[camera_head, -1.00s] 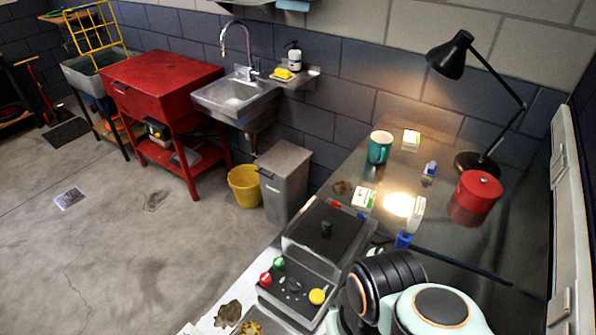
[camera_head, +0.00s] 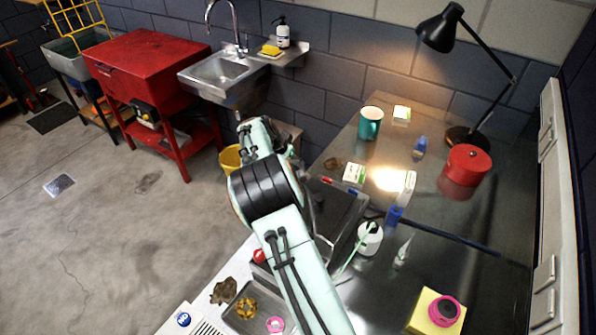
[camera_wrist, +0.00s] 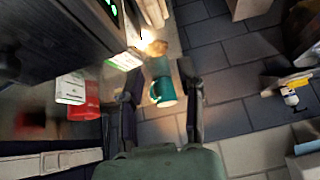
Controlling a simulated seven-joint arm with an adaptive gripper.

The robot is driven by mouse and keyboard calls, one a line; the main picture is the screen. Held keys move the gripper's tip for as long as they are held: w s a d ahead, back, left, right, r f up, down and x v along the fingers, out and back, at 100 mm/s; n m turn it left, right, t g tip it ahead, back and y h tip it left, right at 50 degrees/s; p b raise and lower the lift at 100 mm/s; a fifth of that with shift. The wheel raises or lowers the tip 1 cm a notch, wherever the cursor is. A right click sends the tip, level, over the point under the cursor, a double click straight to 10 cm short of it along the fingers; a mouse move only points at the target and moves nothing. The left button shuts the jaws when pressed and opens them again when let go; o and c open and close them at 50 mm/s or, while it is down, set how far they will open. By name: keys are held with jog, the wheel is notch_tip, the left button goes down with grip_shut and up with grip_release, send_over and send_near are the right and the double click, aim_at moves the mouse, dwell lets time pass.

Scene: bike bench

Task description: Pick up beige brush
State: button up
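I cannot make out a beige brush for certain in either view. A small brown, blurred thing (camera_head: 333,164) lies on the workbench near a white-and-green box; its kind is unclear. In the wrist view a tan blur (camera_wrist: 160,47) shows above the teal mug (camera_wrist: 162,92). My gripper (camera_wrist: 160,72) has its two dark fingers apart, with the mug seen between them but farther off. In the head view, my arm's end is left of the bench, above the bin, and its fingers are hard to make out.
On the bench stand the teal mug (camera_head: 370,123), a red canister (camera_head: 466,165), a black lamp (camera_head: 440,30), a white bottle (camera_head: 369,238) and a yellow block (camera_head: 436,311) with a pink ring.

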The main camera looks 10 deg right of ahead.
jog(key=f, duration=0.2)
jog(key=w+d+f, duration=0.1)
jog(key=f, duration=0.2)
jog(key=w+f, duration=0.1)
jog(key=f, duration=0.2)
jog(key=shift+d, duration=0.15)
jog(key=shift+x, duration=2.65)
jog(key=shift+s+d, duration=0.1)
jog(key=shift+s, duration=0.05)
grip_shut()
